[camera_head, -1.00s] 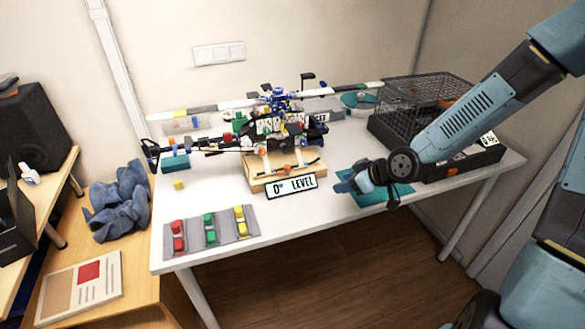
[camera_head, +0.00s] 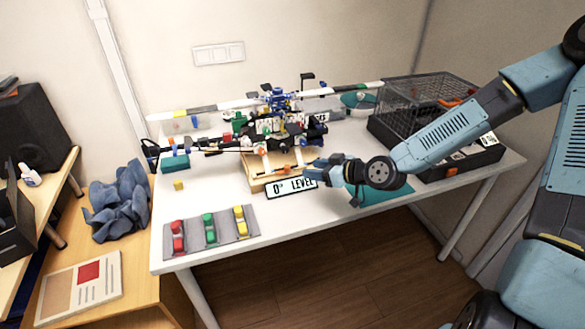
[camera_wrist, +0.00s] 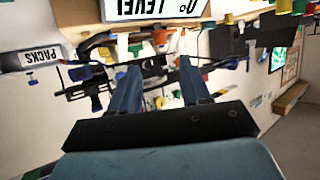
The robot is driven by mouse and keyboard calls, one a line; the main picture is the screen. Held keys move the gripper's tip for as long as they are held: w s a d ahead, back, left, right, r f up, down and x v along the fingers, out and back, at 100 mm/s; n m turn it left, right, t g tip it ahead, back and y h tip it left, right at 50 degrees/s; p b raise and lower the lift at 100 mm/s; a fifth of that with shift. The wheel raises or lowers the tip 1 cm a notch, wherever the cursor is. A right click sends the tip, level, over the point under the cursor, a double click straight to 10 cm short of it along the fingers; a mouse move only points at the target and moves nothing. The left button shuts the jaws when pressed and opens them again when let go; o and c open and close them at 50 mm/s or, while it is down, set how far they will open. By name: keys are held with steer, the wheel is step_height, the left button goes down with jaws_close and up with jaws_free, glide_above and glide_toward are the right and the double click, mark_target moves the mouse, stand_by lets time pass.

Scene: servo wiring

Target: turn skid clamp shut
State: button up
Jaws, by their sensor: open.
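The model helicopter (camera_head: 278,125) stands on a wooden stand (camera_head: 258,184) in the head view. Orange pieces (camera_head: 285,169), which look like the skid clamp, sit low on the stand behind the "0° LEVEL" sign (camera_head: 292,186). My gripper (camera_head: 311,171) is at the right end of the sign and the stand's front right corner, apart from the orange pieces. In the wrist view my two blue-grey fingers (camera_wrist: 160,80) are spread with nothing held. The inverted sign (camera_wrist: 155,8) is at the top there. The clamp's exact lever position is too small to tell.
A wire cage on a dark box (camera_head: 425,105) stands at the back right. A grey tray (camera_head: 192,243) with red, green and yellow parts lies at front left. A teal mat (camera_head: 385,195) lies below my wrist. The front middle of the table is clear.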

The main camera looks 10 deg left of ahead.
mark_target(292, 177)
steer(key=x, duration=0.9)
steer(key=shift+w+a+f, duration=0.1)
steer(key=shift+a+f, duration=0.05)
steer(key=shift+f, duration=0.05)
steer(key=shift+c, duration=0.2)
